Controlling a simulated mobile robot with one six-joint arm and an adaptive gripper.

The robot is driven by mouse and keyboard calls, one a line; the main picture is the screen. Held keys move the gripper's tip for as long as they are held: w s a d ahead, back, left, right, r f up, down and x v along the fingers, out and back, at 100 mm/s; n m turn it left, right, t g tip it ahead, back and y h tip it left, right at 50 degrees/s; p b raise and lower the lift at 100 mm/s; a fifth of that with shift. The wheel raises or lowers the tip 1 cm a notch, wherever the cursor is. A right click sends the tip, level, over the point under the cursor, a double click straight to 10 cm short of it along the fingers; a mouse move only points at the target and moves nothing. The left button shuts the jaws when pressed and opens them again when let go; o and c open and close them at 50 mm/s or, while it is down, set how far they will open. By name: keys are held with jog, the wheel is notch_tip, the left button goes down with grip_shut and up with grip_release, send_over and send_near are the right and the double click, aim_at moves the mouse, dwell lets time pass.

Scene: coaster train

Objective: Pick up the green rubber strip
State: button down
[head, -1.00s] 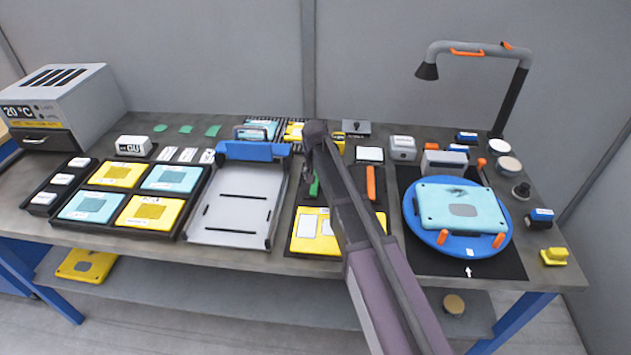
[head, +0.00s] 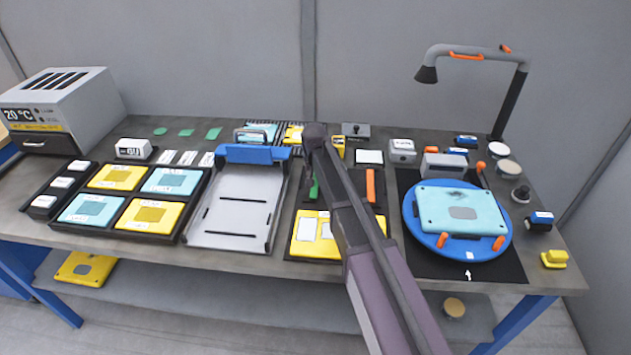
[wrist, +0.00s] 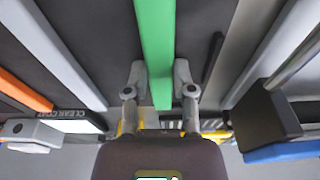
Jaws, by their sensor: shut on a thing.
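The green rubber strip (head: 314,189) is a long, narrow, bright green bar. In the head view it shows just left of my arm, largely hidden by it. In the wrist view the strip (wrist: 155,38) runs from the top edge down between my fingers. My gripper (wrist: 158,82) is shut on the strip, with one grey finger against each side. In the head view my gripper (head: 309,180) points down at the strip, partly covered by my own arm. I cannot tell whether the strip is clear of the surface beneath it.
An orange bar (head: 371,186) lies to the right of my arm. A grey tray with a blue clamp (head: 240,200) is at the left. A yellow plate (head: 310,245) lies in front. A blue turntable (head: 408,212) holding a teal case is at the right. Small boxes stand behind.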

jog(key=shift+r, duration=0.15)
notch_tip(320, 180, up, 4)
jog(key=p, duration=0.3)
jog(key=shift+f+p, duration=0.25)
jog(key=shift+p, duration=0.15)
jog(key=s+d, duration=0.3)
jog(key=s, duration=0.1)
jog(key=s+d, duration=0.2)
jog(key=s, duration=0.3)
jog(key=s+d+r+p, duration=0.1)
jog(key=s+d, duration=0.2)
jog(key=s, duration=0.1)
jog(key=shift+s+d+r, duration=0.1)
jog(key=shift+s+d, duration=0.15)
jog(key=shift+d, duration=0.05)
